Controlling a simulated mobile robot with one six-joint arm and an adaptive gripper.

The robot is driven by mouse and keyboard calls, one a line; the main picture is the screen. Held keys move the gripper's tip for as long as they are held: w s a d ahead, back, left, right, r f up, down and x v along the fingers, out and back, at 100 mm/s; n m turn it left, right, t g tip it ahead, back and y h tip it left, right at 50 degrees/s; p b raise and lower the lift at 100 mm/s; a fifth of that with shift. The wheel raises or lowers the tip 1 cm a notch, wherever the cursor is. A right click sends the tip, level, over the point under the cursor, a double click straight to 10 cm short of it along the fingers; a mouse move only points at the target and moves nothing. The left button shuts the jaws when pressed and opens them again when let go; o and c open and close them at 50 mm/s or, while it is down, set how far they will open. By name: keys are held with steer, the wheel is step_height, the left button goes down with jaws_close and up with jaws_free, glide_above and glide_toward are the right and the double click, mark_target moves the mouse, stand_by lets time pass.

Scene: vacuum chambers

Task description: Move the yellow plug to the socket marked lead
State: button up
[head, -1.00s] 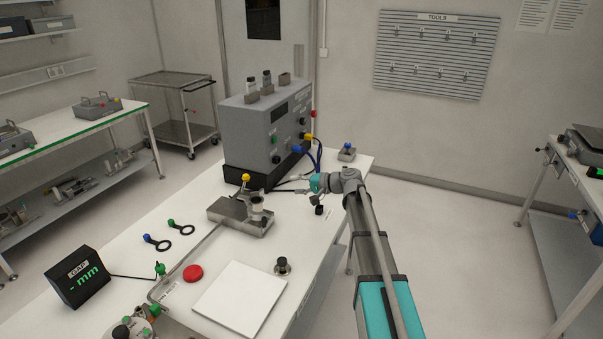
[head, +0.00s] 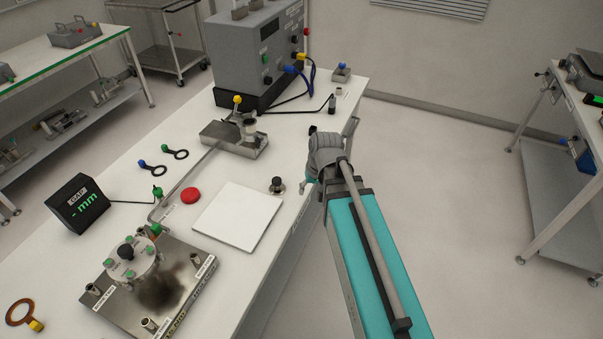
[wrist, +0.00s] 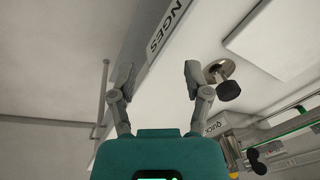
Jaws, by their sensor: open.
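The yellow plug (head: 303,56) sits on the right side of the grey control box (head: 258,50) at the back of the bench, with a blue cable hanging by it. A blue plug (head: 290,69) is just below and left of it. No socket marking is legible at this size, so I cannot tell which socket is lead. My gripper is at the bench's right edge, well in front of the box; its fingers are mostly hidden in the head view. In the wrist view my gripper (wrist: 158,73) is open with nothing between its fingers.
A black-knobbed post (head: 277,185) and a white pad (head: 238,216) lie near the gripper on the bench. A metal fixture with a yellow ball lever (head: 237,100) stands before the box. A black cable end (head: 332,104) stands near the back edge.

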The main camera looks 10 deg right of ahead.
steer(key=s+d+f+g+h+b, duration=0.1)
steer(key=s+d+f+b, duration=0.1)
steer(key=s+f+b, duration=0.4)
step_height(320, 180, down, 4)
steer(key=b, duration=0.4)
steer(key=shift+s+f+h, duration=0.15)
steer(key=shift+f+h, duration=0.05)
steer(key=shift+h, duration=0.2)
